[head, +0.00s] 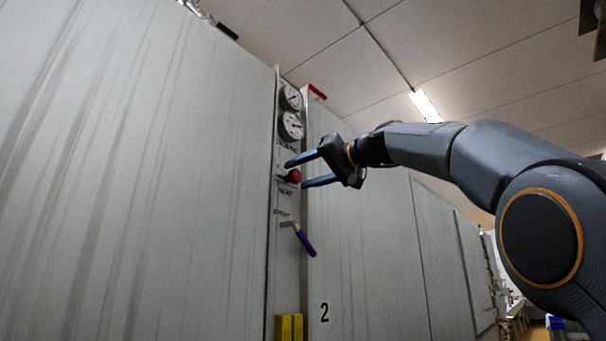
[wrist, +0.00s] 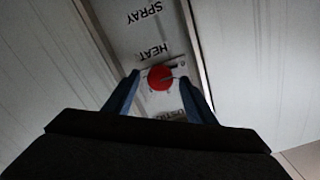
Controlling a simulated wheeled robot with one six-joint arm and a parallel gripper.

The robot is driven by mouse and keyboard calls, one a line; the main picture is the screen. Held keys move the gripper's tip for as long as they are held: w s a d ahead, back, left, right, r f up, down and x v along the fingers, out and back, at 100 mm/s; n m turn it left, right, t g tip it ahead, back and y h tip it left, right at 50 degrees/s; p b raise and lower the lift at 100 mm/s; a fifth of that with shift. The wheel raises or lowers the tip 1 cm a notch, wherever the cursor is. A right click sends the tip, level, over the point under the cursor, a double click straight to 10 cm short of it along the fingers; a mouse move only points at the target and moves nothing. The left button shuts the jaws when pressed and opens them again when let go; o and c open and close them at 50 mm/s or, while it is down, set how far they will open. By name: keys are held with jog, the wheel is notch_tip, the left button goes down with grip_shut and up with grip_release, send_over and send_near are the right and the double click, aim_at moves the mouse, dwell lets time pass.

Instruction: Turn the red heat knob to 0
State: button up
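The red heat knob (head: 294,176) sits on a narrow upright panel, above a HEAT label. In the wrist view the round red knob (wrist: 160,78) shows on a pale plate, with a small dark pointer mark at its edge; the numbers are too small to read. My gripper (head: 303,172) is open, its two blue fingers above and below the knob in the head view. In the wrist view the fingers (wrist: 160,95) stand on either side of the knob, with gaps left. I cannot tell how deep the fingertips reach over it.
Two round gauges (head: 291,112) are above the knob on the panel. A purple-handled spray lever (head: 304,239) hangs below it. Yellow blocks (head: 289,327) are at the panel's foot. Large grey walls flank the panel, and a red handle (head: 317,91) juts out at the upper right.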

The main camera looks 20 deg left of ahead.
jog(key=b+v, duration=0.2)
jog(key=v, duration=0.5)
jog(key=shift+s+d, duration=0.15)
jog(key=shift+d, duration=0.2)
dwell(0.4)
